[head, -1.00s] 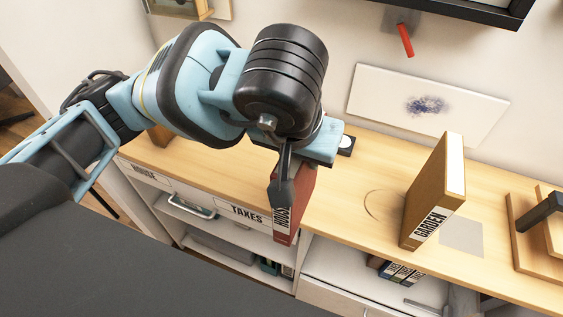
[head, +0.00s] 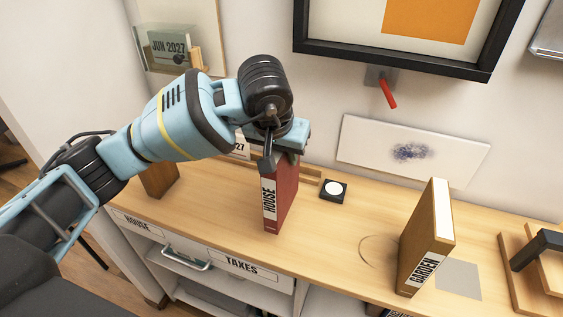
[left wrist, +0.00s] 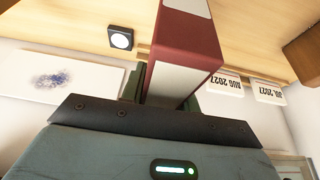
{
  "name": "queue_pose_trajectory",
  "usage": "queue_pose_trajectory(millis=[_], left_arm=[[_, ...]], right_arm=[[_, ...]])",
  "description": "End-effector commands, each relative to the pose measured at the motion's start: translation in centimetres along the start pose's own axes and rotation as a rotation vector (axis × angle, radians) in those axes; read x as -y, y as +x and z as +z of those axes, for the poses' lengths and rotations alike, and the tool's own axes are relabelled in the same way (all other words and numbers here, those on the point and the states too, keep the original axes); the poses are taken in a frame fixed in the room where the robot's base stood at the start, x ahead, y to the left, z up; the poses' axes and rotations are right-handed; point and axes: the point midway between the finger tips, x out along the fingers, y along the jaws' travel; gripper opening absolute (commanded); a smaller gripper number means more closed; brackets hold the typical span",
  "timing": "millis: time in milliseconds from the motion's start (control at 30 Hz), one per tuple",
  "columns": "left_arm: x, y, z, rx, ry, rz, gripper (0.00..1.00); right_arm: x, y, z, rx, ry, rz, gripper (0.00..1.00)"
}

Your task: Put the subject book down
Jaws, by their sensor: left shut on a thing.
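The red book labelled HOUSE (head: 283,200) is upright over the wooden counter top (head: 220,220). It also shows in the left wrist view (left wrist: 187,50). My left gripper (head: 277,150) is shut on the top of this book. The book's lower end is at or just above the counter; I cannot tell whether it touches. A brown book labelled GARDEN (head: 425,240) stands upright on the counter to the right. My right gripper is not in view.
A small black block with a white disc (head: 334,190) sits right of the red book. Shelf fronts below carry HOUSE (head: 138,223) and TAXES (head: 235,264) labels. A wooden stand (head: 535,262) is at far right.

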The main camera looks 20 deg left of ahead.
Motion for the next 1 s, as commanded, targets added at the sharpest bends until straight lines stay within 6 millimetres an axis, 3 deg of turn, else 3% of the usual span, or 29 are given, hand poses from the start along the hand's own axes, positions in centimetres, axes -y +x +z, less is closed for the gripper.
queue_pose_trajectory(millis=[267,533,1000], left_arm=[[0.5,0.3,-0.9,-0.002,-0.003,0.0,0.0],[0.4,3.2,0.4,-0.004,0.0,0.002,0.0],[0.5,3.9,0.7,-0.003,0.0,0.0,0.0]], right_arm=[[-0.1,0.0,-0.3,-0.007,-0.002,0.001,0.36],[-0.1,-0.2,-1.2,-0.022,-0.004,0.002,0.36],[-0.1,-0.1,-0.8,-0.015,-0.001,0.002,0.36]])
